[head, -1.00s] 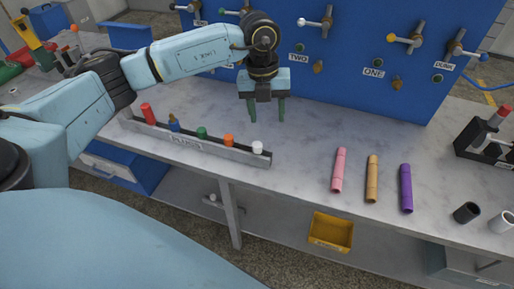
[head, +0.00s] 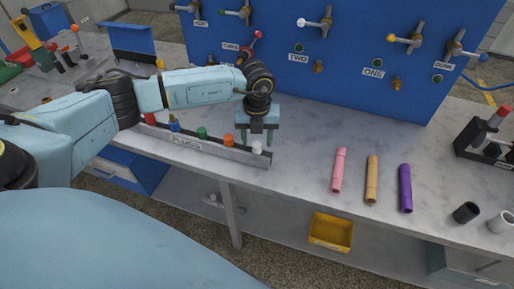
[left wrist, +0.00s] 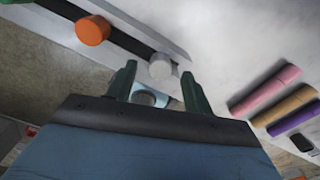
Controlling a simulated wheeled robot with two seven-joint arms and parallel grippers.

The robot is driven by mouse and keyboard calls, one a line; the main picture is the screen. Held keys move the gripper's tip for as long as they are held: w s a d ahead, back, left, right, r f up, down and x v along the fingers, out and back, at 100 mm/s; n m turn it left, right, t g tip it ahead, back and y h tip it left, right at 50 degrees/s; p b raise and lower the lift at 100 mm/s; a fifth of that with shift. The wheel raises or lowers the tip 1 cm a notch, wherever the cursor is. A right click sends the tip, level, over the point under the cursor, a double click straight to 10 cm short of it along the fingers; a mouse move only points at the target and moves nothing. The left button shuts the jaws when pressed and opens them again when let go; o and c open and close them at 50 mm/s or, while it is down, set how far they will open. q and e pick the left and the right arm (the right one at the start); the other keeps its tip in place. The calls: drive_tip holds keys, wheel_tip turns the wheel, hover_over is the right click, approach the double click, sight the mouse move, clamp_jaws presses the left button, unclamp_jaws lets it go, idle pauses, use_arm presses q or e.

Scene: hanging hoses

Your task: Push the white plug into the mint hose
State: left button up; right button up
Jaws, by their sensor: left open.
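The white plug (head: 257,148) stands at the right end of the grey plug rack (head: 205,148). My left gripper (head: 256,138) is open, with its green fingers pointing down just above and behind the white plug. In the left wrist view the white plug (left wrist: 160,67) shows between the two open fingertips, not gripped. A pale blue rounded shape (left wrist: 150,97) shows between the fingers there; I cannot tell what it is. I cannot make out a mint hose in either view. My right gripper is not in view.
Orange, green, blue and red plugs stand left of the white one; the orange plug (head: 228,141) is nearest. Pink (head: 339,170), tan (head: 372,179) and purple (head: 405,188) tubes lie to the right. A blue panel (head: 345,50) with valves rises behind.

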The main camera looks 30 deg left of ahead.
use_arm(q)
drive_tip(key=shift+f, duration=0.75)
drive_tip(key=c, duration=1.1)
